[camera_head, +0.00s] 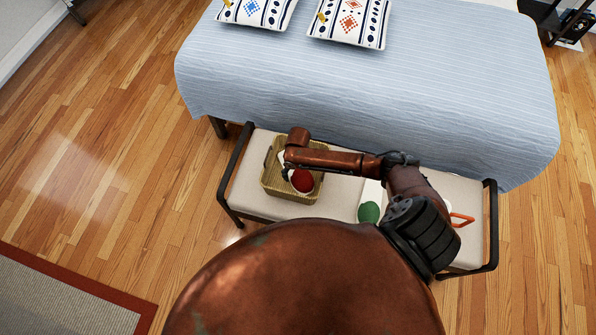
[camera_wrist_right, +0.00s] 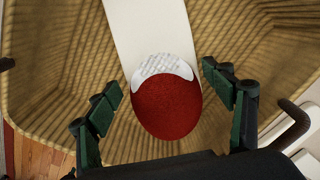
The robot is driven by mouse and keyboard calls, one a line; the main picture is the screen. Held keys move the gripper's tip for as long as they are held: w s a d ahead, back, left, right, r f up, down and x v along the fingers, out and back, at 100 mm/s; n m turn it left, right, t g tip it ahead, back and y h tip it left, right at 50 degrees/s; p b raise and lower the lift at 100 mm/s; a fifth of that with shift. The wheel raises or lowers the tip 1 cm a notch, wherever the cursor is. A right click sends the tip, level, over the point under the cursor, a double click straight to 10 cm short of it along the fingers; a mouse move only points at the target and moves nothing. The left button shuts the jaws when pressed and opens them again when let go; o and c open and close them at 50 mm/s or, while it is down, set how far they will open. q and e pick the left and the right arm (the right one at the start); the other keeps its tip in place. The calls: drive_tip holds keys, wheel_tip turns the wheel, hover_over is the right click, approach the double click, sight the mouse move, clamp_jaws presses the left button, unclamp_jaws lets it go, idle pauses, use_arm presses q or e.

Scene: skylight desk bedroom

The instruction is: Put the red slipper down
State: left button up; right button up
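The red slipper (camera_head: 302,181) has a red toe and a long pale sole. It lies in the woven basket (camera_head: 268,186), and its red toe (camera_wrist_right: 166,107) also shows in the right wrist view. My right gripper (camera_head: 287,169) is low at the basket. In the right wrist view its two fingers (camera_wrist_right: 165,88) are spread on either side of the slipper, with a gap visible on each side, so it is open. The far end of the sole runs out of the wrist view. My left gripper is not in view.
The basket stands on a cushioned bench (camera_head: 250,202) with dark metal ends. A green slipper (camera_head: 369,212) and an orange frame-like object (camera_head: 461,221), partly hidden by my arm, are farther right. A blue-covered bed (camera_head: 370,95) stands behind the bench. Open wooden floor is at left.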

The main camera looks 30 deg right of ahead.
sight(298, 170)
wheel_tip(298, 170, up, 12)
drive_tip(key=p, duration=0.3)
drive_tip(key=shift+r, duration=0.15)
idle(0.4)
